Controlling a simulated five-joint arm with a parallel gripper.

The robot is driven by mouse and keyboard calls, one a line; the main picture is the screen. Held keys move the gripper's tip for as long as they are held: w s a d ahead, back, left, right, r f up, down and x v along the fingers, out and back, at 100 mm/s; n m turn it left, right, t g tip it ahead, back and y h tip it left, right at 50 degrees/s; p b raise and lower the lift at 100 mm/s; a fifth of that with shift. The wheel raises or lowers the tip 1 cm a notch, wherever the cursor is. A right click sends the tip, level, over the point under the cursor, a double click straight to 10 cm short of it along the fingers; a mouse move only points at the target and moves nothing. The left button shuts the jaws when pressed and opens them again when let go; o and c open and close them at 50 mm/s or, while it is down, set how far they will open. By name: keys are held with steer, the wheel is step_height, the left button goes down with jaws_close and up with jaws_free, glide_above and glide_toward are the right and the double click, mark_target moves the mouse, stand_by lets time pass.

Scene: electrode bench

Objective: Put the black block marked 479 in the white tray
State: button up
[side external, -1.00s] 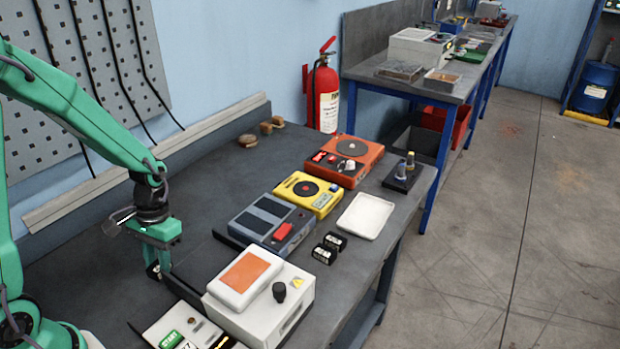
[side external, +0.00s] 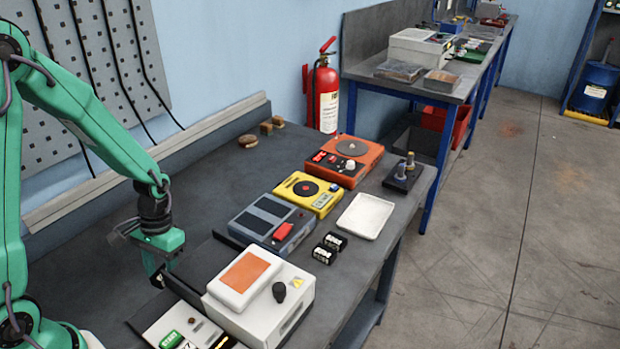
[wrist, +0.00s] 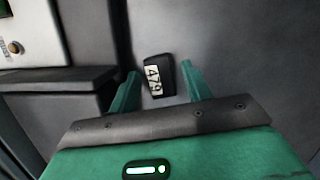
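The black block marked 479 (wrist: 160,76) lies on the dark bench top in the wrist view, its white label facing up. My gripper (wrist: 162,71) is open, with one green finger on each side of the block and a gap showing at both sides. I cannot tell how far the fingertips are above the bench. The white tray (side external: 366,216) lies at the bench's right edge and looks empty.
Two black labelled blocks (side external: 329,248) sit in front of the tray; their marks are unreadable.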

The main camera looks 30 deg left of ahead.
steer(key=shift+r, duration=0.15)
steer(key=v, duration=1.2)
stand_by(0.7)
steer(key=s+d+r+m+t, duration=0.1)
steer(key=s+d+r+t, duration=0.1)
steer(key=r, duration=0.4)
steer(key=s+d+r+m+t, duration=0.1)
steer(key=s+d+r+t, duration=0.2)
steer(key=r+t, duration=0.3)
steer(key=shift+s+d+r+y, duration=0.2)
steer(key=shift+s+y, duration=0.1)
steer(key=shift+s, duration=0.55)
steer(key=shift+o, duration=0.4)
steer(key=shift+w+f, duration=0.1)
